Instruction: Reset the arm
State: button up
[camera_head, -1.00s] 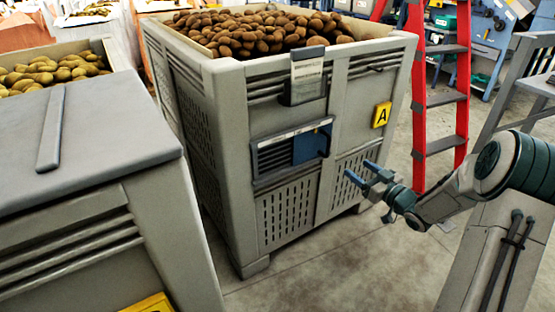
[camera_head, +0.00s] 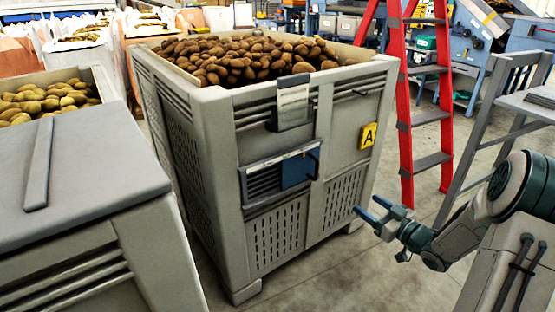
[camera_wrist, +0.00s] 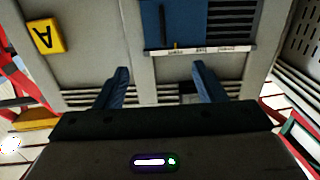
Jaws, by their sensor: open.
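My gripper (camera_head: 368,209) is open and empty in the head view, at the lower right of the large grey crate (camera_head: 218,135), with its blue fingers pointing at the crate's front. The fingers are apart from each other in the wrist view (camera_wrist: 160,85), with nothing between them. The wrist view looks at the crate wall, which appears upside down there, with the yellow "A" tag (camera_wrist: 44,36) and the blue sliding hatch panel (camera_wrist: 166,25). I cannot tell how near the fingertips are to the wall.
The crate is full of brown potatoes (camera_head: 235,58). A lidded grey bin (camera_head: 85,165) stands at the left beside yellow potatoes (camera_head: 50,97). A red stepladder (camera_head: 405,130) and a grey stand (camera_head: 500,125) are at the right. Floor (camera_head: 330,275) is clear in front of the crate.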

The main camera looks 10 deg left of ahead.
jog(key=s+d+r+m+g+h+p, duration=0.1)
jog(key=s+r+m+h+p, duration=0.1)
jog(key=r+h+p, duration=0.65)
jog(key=s+d+r+m+g+h+p, duration=0.1)
jog(key=s+d+r+m+h+p, duration=0.15)
jog(key=r+p, duration=1)
jog(key=s+a+r+m+g+p, duration=0.1)
jog(key=s+a+r+g+p, duration=0.1)
jog(key=s+r, duration=0.5)
jog(key=s+a+r+m+g+p, duration=0.1)
jog(key=s+a+r+g+p, duration=0.2)
jog(key=s+r+p, duration=0.3)
jog(key=s+a+r+m+g+p, duration=0.2)
jog(key=s+r, duration=0.5)
jog(key=s, duration=0.6)
jog(key=shift+a+r+g+h+p, duration=0.35)
jog(key=shift+g+p, duration=0.45)
jog(key=shift+p, duration=0.35)
jog(key=shift+d, duration=0.1)
